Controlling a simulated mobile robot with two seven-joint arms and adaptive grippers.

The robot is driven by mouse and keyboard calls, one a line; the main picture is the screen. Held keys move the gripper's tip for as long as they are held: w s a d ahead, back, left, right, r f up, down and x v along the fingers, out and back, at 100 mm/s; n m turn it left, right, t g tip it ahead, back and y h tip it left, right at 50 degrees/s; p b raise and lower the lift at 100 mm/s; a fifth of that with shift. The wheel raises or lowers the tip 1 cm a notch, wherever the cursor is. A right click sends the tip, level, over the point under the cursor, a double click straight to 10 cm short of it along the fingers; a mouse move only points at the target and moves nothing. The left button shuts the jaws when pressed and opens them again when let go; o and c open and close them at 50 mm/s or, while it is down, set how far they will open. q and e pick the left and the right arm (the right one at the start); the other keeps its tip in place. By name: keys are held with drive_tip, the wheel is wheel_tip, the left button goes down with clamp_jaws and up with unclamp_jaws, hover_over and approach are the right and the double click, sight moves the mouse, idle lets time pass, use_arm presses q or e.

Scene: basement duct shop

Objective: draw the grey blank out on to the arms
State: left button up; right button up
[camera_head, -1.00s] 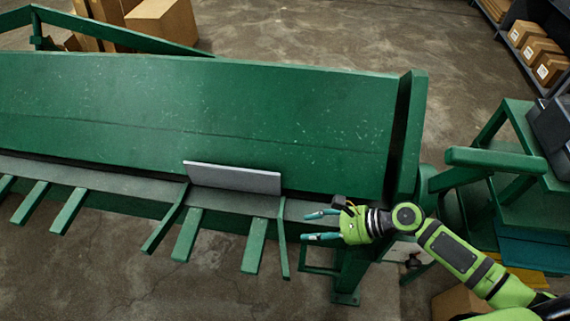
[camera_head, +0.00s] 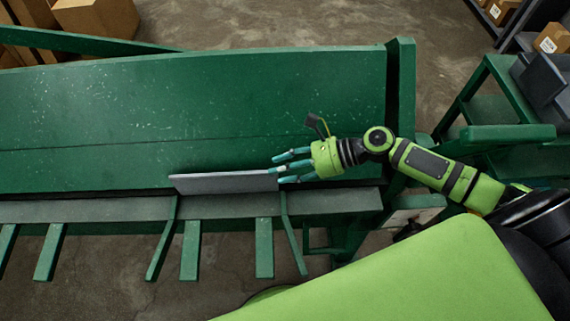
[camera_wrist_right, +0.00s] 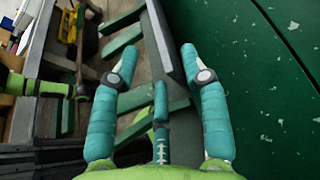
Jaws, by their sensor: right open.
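The grey blank (camera_head: 225,183) is a flat plate standing on its long edge on the grey bed ledge of the green machine, against its sloping front. Several green arms (camera_head: 189,250) stick out from the ledge towards me. My right gripper (camera_head: 278,168) is open at the blank's right end, its fingers pointing left along it. In the right wrist view, the blank (camera_wrist_right: 163,38) shows nearly edge-on between the spread fingertips (camera_wrist_right: 160,58). Whether either finger touches it, I cannot tell.
The machine's green end post (camera_head: 401,110) stands behind my right wrist. A green stand (camera_head: 505,140) is at the right. Cardboard boxes (camera_head: 97,17) lie beyond the machine at the upper left. The concrete floor in front of the arms is open.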

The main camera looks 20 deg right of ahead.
sight(263, 173)
drive_tip(key=p+x, duration=0.2)
drive_tip(key=x, duration=0.3)
drive_tip(key=shift+w+a, duration=0.15)
drive_tip(key=shift+a, duration=0.2)
drive_tip(key=shift+w+a+f, duration=0.15)
drive_tip(key=shift+a+f, duration=0.15)
drive_tip(key=shift+a, duration=0.1)
use_arm(q)
drive_tip(key=w+r, duration=0.1)
drive_tip(key=w+a+r, duration=0.1)
drive_tip(key=w, duration=0.1)
drive_tip(key=shift+a+r+t, duration=0.15)
drive_tip(key=shift+a+t, duration=0.05)
drive_tip(key=shift+t, duration=0.1)
use_arm(e)
clamp_jaws()
